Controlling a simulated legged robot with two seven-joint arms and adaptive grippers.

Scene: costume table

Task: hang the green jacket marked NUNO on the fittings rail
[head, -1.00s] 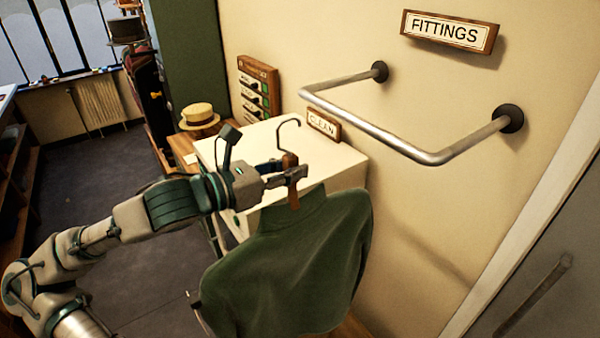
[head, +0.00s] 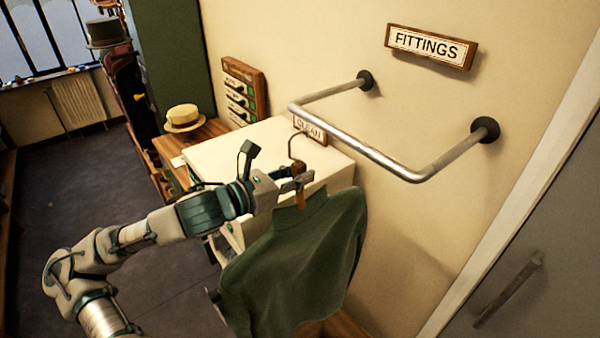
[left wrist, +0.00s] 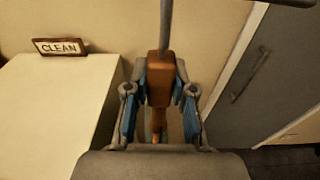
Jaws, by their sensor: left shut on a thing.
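The green jacket (head: 295,262) hangs from a hanger with a wooden neck and a metal hook (head: 291,143). No NUNO mark is visible from here. My left gripper (head: 298,182) is shut on the hanger's wooden neck, just above the jacket's collar. In the left wrist view the wooden neck (left wrist: 159,80) sits between the blue finger pads, its metal stem rising upward. The fittings rail (head: 365,150) is a steel bar on the wall under the FITTINGS sign (head: 430,46). My right gripper is not in view.
A white cabinet (head: 225,150) with a CLEAN sign (head: 310,130) stands behind the jacket. A straw hat (head: 184,117) lies on a wooden surface at its left. A grey door (head: 530,240) with a handle is at the right. Space below the rail is clear.

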